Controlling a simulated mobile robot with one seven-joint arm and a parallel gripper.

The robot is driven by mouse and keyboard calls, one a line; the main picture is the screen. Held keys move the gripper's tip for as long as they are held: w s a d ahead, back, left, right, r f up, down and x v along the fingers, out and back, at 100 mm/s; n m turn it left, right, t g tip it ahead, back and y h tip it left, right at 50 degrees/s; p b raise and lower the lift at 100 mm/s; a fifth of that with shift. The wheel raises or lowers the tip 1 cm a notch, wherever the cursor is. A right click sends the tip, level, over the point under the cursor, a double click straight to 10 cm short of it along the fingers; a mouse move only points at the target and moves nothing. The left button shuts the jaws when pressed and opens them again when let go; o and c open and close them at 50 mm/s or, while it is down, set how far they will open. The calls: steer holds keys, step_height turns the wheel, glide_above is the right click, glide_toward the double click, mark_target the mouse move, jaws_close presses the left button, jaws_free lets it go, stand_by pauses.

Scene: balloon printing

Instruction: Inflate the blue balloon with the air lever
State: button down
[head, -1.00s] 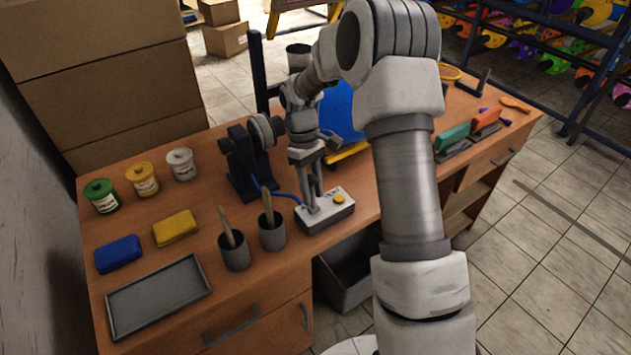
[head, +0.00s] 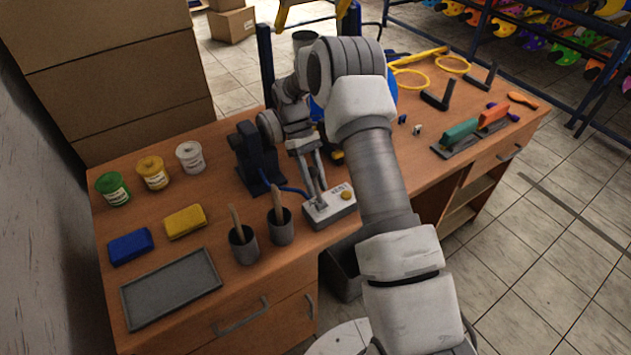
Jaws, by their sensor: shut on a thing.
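The air control box (head: 335,212), light grey with a yellow button, sits at the table's front edge. Its lever is a thin grey upright part at the box's left side, mostly covered by the fingers. My gripper (head: 317,193) reaches down to it with its fingers closed around the lever, as far as the view shows. The blue balloon (head: 391,86) is behind my arm; only blue edges show on either side of the arm, so its full size is hidden. A blue hose (head: 292,190) runs from the box to a dark blue stand (head: 256,160).
Two grey cups with brushes (head: 243,246) (head: 280,228) stand just left of the box. Paint pots (head: 153,174), blue and yellow sponges (head: 186,221) and a grey tray (head: 170,290) fill the left side. Stamps (head: 459,134) and yellow hoops (head: 411,80) lie to the right.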

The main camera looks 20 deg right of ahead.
steer(key=c, duration=0.5)
jaws_free()
steer(key=b+v, duration=0.1)
steer(key=v, duration=1.1)
